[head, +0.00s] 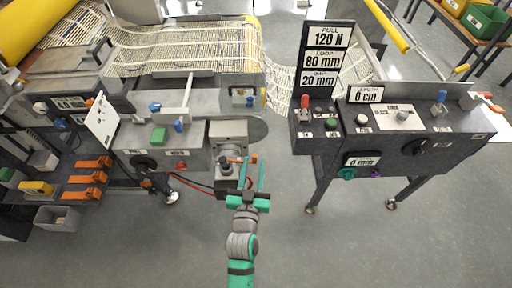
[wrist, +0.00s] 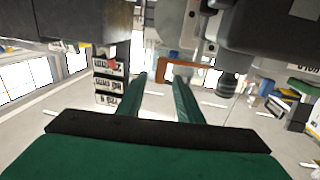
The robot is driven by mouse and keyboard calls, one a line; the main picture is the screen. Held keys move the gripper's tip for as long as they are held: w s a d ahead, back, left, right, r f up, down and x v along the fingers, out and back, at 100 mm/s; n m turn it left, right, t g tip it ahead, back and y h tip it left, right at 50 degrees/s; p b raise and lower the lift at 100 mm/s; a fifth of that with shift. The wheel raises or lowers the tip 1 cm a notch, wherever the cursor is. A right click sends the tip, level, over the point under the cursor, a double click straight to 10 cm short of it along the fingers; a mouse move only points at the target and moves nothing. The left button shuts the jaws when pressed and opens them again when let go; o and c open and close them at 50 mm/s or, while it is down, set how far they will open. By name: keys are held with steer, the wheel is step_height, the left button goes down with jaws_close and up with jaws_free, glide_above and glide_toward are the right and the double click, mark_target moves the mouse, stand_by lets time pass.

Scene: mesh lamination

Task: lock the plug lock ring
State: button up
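A grey socket box (head: 229,134) is on the front of the left machine. A plug with a dark round collar (head: 225,171) sits at its lower part, and an orange piece (head: 236,160) shows beside it. I take the collar to be the lock ring, but its turn position is too small to read. My gripper (head: 254,160) is open and just right of the plug. In the wrist view my gripper (wrist: 160,77) has nothing between its fingers. The orange bracket-like piece (wrist: 192,68) is beyond the right finger, and a dark ribbed cylinder (wrist: 228,85) is further right.
Red and black cables (head: 195,185) run left from the plug area. A control console (head: 400,135) stands to the right. Floor between the machines is clear.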

steer(key=w+d, duration=0.1)
steer(key=w, duration=0.6)
steer(key=shift+w, duration=0.3)
